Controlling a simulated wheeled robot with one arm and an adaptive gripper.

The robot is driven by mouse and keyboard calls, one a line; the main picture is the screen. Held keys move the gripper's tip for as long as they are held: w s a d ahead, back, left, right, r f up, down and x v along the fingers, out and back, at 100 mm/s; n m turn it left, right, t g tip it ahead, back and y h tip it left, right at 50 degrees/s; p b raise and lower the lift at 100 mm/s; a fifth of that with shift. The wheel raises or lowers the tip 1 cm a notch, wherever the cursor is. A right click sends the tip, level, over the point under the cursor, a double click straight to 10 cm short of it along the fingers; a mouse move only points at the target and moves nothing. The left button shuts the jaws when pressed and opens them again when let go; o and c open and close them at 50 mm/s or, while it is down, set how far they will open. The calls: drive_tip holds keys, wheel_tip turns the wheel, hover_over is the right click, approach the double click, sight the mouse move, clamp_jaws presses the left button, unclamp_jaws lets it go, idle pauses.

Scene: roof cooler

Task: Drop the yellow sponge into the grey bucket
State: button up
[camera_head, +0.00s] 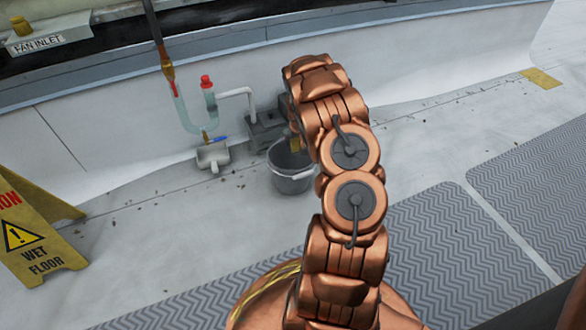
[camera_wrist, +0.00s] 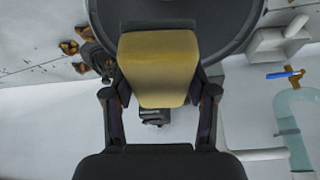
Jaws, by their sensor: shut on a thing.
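The yellow sponge (camera_wrist: 158,68) is held between the two fingers of my gripper (camera_wrist: 160,98) in the wrist view. In the head view a small part of the sponge (camera_head: 295,144) shows beside my arm, over the grey bucket (camera_head: 291,184). The bucket stands upright on the floor, with my arm hiding part of its right side. In the wrist view the round dark opening of the bucket (camera_wrist: 238,32) lies behind the sponge. The gap between sponge and bucket is hard to judge. My fingers are mostly hidden in the head view.
A pipe with a red cap (camera_head: 206,82) and a small grey drain box (camera_head: 213,156) stand left of the bucket by the wall. A wet floor sign (camera_head: 30,235) stands at the left. A grey mat (camera_head: 440,240) lies at the right. Floor before the bucket is clear.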

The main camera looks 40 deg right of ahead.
drive_tip(key=o, duration=1.1)
drive_tip(key=shift+r, duration=0.15)
drive_tip(key=v, duration=1.1)
drive_tip(key=shift+s+a+r, duration=0.2)
drive_tip(key=shift+r, duration=0.15)
